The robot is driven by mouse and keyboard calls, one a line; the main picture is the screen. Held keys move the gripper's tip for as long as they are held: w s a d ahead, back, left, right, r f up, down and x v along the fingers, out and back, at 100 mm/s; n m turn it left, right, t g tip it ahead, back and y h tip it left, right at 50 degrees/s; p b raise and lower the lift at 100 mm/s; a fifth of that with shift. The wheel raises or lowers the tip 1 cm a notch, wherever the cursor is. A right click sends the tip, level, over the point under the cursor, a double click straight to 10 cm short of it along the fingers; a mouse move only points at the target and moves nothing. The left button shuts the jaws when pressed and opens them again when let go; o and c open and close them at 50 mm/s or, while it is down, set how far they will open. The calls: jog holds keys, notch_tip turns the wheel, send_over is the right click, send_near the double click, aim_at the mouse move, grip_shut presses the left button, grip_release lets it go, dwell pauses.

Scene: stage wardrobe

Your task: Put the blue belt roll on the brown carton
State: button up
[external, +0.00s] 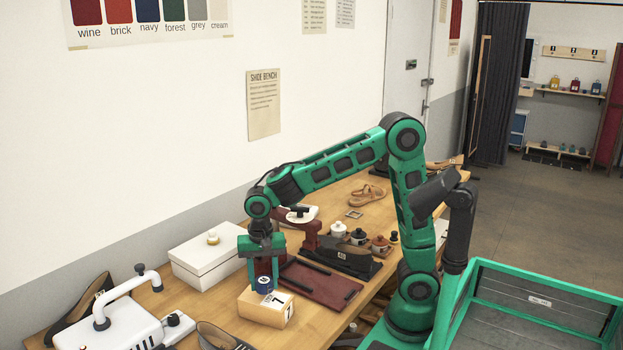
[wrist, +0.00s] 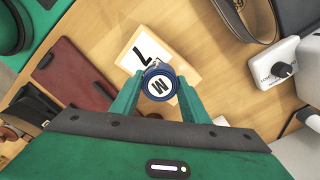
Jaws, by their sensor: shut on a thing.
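The blue belt roll (external: 264,284) has a white round label, marked M in the wrist view (wrist: 159,86). My gripper (external: 264,277) points down and is shut on the roll; in the wrist view the green fingertips (wrist: 157,82) press on its two sides. The light brown carton (external: 262,309) has a white label with a 7 and stands on the bench; it also shows in the wrist view (wrist: 187,68). The roll is at the carton's top, over it in both views. I cannot tell whether it touches the carton or hangs just above it.
A maroon mat (external: 318,284) with dark bars lies just behind the carton. A white box (external: 209,259) is at the left, and a white sewing-type machine (external: 118,325) stands nearer. A dark shoe (external: 222,337) lies in front. Bench tools and pots (external: 358,237) stand farther back.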

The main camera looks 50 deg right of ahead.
aim_at(265, 278)
jog(key=shift+f, duration=1.35)
jog(key=o, duration=1.2)
jog(key=shift+f, duration=0.1)
notch_tip(265, 278, up, 12)
jog(key=shift+r, duration=0.15)
